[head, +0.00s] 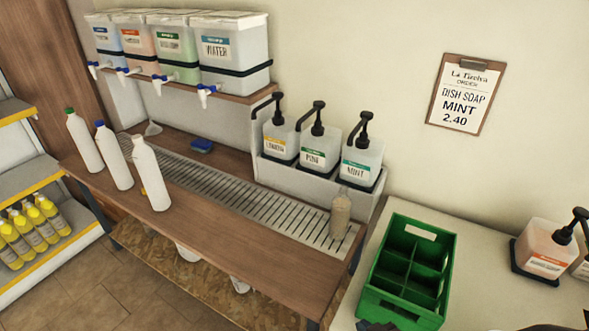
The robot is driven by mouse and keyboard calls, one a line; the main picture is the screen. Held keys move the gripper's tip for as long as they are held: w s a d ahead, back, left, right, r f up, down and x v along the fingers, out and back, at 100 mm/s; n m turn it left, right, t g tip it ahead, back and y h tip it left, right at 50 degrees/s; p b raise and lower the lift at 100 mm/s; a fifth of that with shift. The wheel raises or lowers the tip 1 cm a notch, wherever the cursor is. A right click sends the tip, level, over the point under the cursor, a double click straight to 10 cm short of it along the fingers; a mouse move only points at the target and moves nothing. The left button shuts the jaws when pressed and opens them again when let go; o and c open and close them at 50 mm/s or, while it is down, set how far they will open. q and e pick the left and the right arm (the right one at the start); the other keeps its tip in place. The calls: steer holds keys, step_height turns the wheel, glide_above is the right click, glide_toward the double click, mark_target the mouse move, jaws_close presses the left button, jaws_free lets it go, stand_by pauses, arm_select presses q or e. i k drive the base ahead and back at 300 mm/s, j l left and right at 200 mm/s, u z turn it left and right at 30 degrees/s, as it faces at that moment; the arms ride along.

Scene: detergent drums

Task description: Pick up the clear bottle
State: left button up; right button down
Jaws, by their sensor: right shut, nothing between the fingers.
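A clear, greyish bottle (340,214) stands upright at the right end of the slatted metal drain grate (262,208), on the wooden counter. No cap shows on it. My right gripper (376,325) only just shows as a dark shape at the bottom edge, in front of the green crate. It is shut and empty, well apart from the bottle. My left gripper is out of view.
Three white bottles (121,168) stand at the counter's left. Pump dispensers (318,147) sit behind the grate, and drums with taps (230,62) on a shelf above. A green divided crate (445,268) stands on the pale table (480,280), right of the bottle.

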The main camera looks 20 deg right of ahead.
mark_target(341, 204)
steer(key=k, duration=0.45)
steer(key=i+j+z, duration=0.15)
steer(key=z, duration=0.75)
steer(key=i+j+z, duration=0.35)
steer(key=j, duration=0.15)
steer(key=j+z, duration=0.15)
steer(key=j, duration=0.15)
steer(key=i+j, duration=0.15)
steer(key=j, duration=0.35)
steer(key=i+j+z, duration=0.1)
steer(key=j, duration=0.35)
steer(key=i+j, duration=0.15)
steer(key=j, duration=0.35)
steer(key=i+j+z, duration=0.1)
steer(key=j, duration=0.4)
